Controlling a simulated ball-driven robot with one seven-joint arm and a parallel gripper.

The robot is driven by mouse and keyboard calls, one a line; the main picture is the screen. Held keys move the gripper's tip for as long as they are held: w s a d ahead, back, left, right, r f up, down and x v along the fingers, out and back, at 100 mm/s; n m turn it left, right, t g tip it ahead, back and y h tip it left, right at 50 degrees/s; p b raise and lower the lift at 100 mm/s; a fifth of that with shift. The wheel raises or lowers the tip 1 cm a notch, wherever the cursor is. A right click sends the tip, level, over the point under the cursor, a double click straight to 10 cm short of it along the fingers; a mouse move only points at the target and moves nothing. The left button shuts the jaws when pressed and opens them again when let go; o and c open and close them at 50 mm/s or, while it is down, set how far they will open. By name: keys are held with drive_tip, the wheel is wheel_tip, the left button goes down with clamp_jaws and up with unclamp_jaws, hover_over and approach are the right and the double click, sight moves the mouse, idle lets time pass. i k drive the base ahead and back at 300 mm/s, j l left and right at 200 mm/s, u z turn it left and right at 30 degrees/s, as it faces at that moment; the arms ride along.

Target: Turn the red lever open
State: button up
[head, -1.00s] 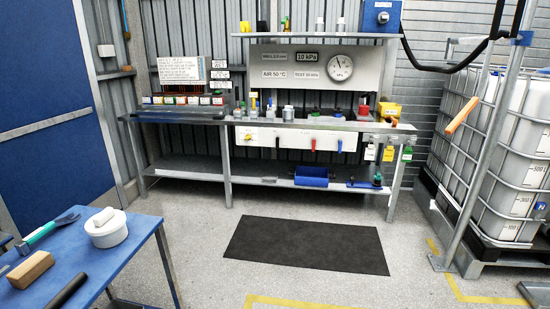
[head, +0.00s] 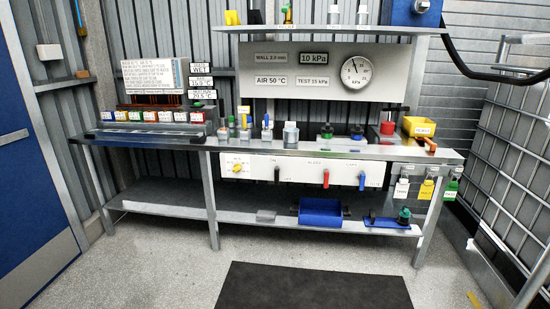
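The red lever (head: 326,178) hangs pointing down on the white panel along the front of the workbench (head: 400,151). A blue lever (head: 362,180) hangs to its right, also pointing down. A black lever (head: 277,174) is to its left, and a yellow knob (head: 238,168) is at the panel's left end. The small lettering above the levers is too blurred to read surely. My gripper is not in view.
A black mat (head: 312,287) lies on clear floor before the bench. The lower shelf holds a blue bin (head: 320,212). Coloured tags (head: 427,188) hang at the bench's right end. A caged tank (head: 515,150) stands at right, a blue door (head: 25,190) at left.

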sight(325, 171)
drive_tip(key=i, duration=1.9)
drive_tip(key=i+z, duration=0.2)
drive_tip(key=i, duration=0.3)
drive_tip(key=i+j+z, duration=0.2)
drive_tip(key=i, duration=0.25)
